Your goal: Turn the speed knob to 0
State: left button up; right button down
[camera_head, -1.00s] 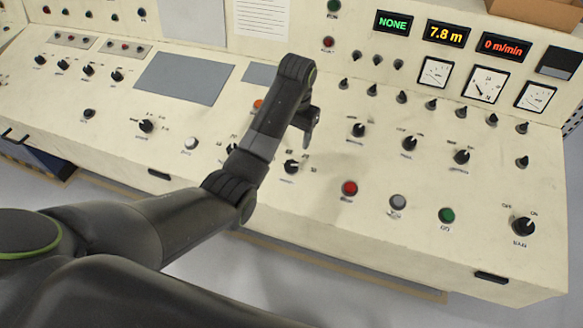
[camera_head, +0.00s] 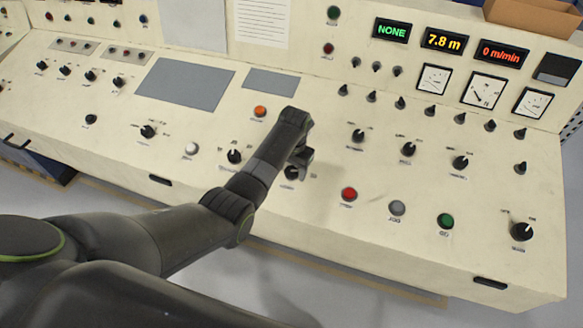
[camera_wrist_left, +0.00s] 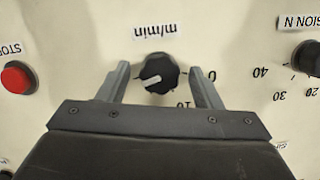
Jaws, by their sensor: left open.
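The speed knob (camera_wrist_left: 158,73) is black and round, with a pale pointer mark, beside an upside-down "m/min" label. Its pointer is aimed to the left and slightly down in the left wrist view, away from the "0" at its right. In the head view the knob (camera_head: 291,173) is partly hidden by my gripper. My left gripper (camera_wrist_left: 160,69) is open, with one finger on each side of the knob and gaps visible between. In the head view the left gripper (camera_head: 301,160) is low over the panel at this knob. My right gripper is not in view.
A red button (camera_head: 349,194), grey button (camera_head: 397,208) and green button (camera_head: 445,221) lie to the right. Another black knob (camera_head: 234,156) is close at left. The speed display (camera_head: 503,50) reads 0 m/min.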

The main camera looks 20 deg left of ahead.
pick_arm(q)
jog(key=shift+c, duration=0.5)
jog(key=c, duration=0.9)
